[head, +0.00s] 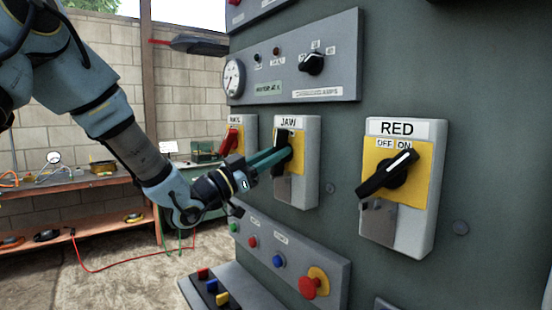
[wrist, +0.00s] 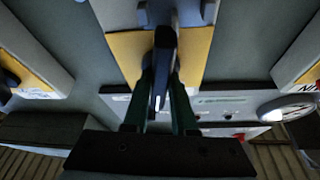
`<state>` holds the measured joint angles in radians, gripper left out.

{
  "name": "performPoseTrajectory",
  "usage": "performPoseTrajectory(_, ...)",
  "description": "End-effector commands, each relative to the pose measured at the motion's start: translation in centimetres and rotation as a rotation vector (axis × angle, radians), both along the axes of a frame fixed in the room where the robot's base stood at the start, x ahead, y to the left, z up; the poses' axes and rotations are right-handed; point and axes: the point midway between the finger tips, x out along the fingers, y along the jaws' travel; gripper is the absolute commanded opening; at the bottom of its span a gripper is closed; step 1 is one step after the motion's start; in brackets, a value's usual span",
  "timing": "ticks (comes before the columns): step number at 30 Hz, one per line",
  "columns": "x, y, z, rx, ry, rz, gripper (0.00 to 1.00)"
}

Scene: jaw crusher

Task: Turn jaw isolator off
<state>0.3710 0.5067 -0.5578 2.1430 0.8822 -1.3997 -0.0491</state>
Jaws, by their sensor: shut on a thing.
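The jaw isolator (head: 308,165) is a grey box labelled JAW with a yellow plate and a black rotary handle (head: 283,146), in the middle of the head view. My gripper (head: 275,160) reaches it from the left, with its teal fingers at the handle. In the wrist view, the black handle (wrist: 164,75) stands between the two fingers, and my gripper (wrist: 162,100) is shut on it. The yellow plate (wrist: 125,50) shows behind it. The handle looks close to upright in the head view. Its OFF and ON marks are hidden by the fingers and handle.
The RED isolator (head: 430,185) with a black handle is to the right. Another isolator with a red handle (head: 230,140) is to the left. A gauge panel (head: 340,75) is above; a button panel with a red stop button (head: 312,284) is below. A bench (head: 90,182) stands behind.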

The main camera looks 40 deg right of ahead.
Motion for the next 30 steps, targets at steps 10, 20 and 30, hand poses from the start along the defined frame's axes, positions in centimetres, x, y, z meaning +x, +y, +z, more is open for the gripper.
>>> performPoseTrajectory(10,-0.01,0.05,0.00,0.021,0.331,0.000,0.00)
performPoseTrajectory(20,0.05,0.05,0.08,0.040,0.639,0.000,0.00)
performPoseTrajectory(30,0.12,0.04,0.03,0.053,0.875,0.002,0.00)
